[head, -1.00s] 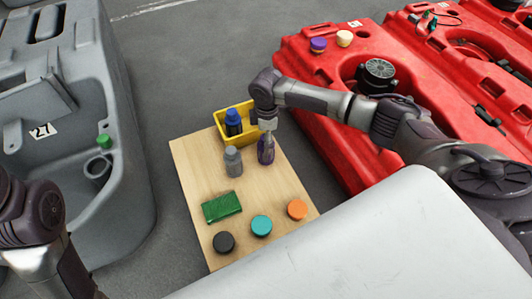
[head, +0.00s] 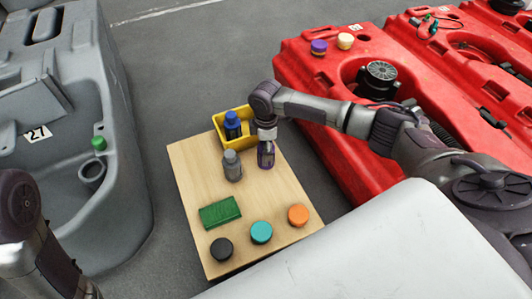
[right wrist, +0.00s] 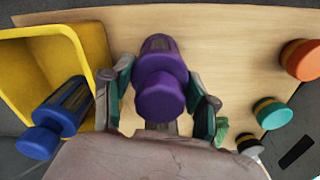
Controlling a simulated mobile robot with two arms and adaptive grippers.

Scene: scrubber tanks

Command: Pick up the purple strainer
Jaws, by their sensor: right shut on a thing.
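The purple strainer (right wrist: 160,85) stands between the fingers of my right gripper (right wrist: 165,103) in the right wrist view. The fingers are shut on it, one on each side. In the head view the purple strainer (head: 266,160) is at the right edge of the wooden board (head: 200,188), partly covered by my right gripper (head: 266,148). I cannot tell whether its base touches the board. My left arm shows at the lower left of the head view, but its gripper is out of the picture.
A grey strainer (head: 232,166) stands just left. A yellow bin (head: 247,140) holding a blue strainer (head: 232,124) is behind. A green block (head: 220,212) and black (head: 221,249), teal (head: 261,232) and orange (head: 298,214) caps lie nearer. Red tanks (head: 310,90) stand right, a grey tank (head: 125,180) left.

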